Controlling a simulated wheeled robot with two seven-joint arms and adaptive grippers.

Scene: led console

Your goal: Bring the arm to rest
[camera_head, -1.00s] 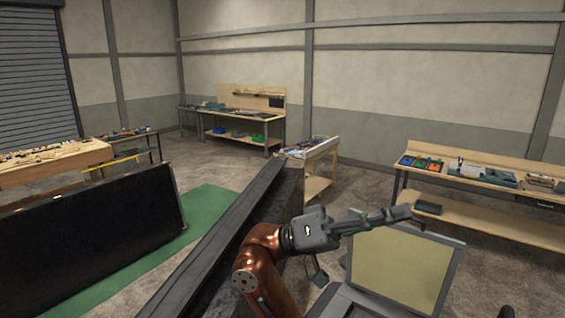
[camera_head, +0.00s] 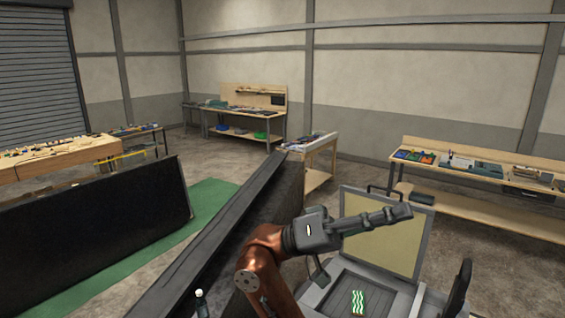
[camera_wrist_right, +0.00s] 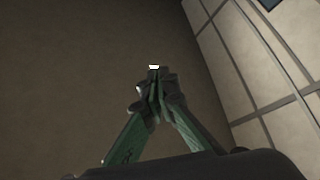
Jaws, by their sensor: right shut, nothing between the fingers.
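My right gripper (camera_head: 400,213) is raised on its copper-coloured arm in the head view and points to the right. Its fingers are shut with nothing between them; the right wrist view shows the two fingers (camera_wrist_right: 157,80) meeting at their tips, with only bare wall behind. In the head view it passes in front of the upright lid (camera_head: 385,245) of a grey console case (camera_head: 317,292). A small piece with bright green wavy lines (camera_head: 357,302) shows inside the case. My left gripper is not in view.
A long dark panel (camera_head: 215,235) stands just left of my right arm. A workbench (camera_head: 480,190) with trays is at the right, others are along the back. A black curved part (camera_head: 458,290) rises at the console's right. Free floor lies behind the console.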

